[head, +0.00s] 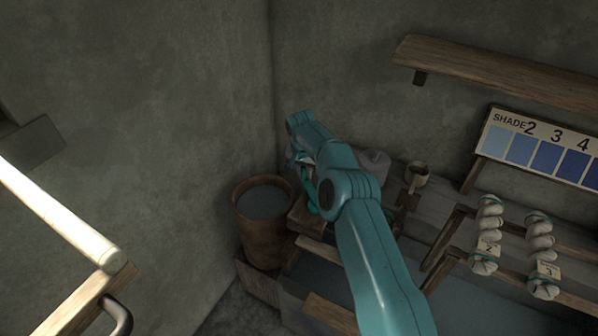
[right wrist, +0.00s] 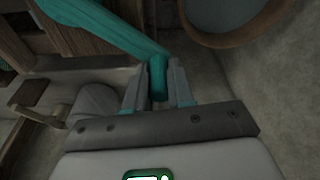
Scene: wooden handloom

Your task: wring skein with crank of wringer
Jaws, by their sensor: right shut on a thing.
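My right gripper (head: 301,168) is at the back corner, above the wooden bench, beside the bucket. In the right wrist view its two fingers (right wrist: 159,84) are shut on the upright teal handle of the crank (right wrist: 105,28). The crank's teal arm runs from there to the upper left. In the head view a little of the teal crank (head: 311,194) shows below the gripper; my right arm hides most of the wringer. I cannot make out a skein on the wringer. My left gripper is not in view.
A brown bucket (head: 264,246) of dark liquid stands left of the bench. Twisted skeins (head: 489,231) tagged 2 and 3 hang at right below a shade chart (head: 535,149). A wooden shelf (head: 490,70) is above.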

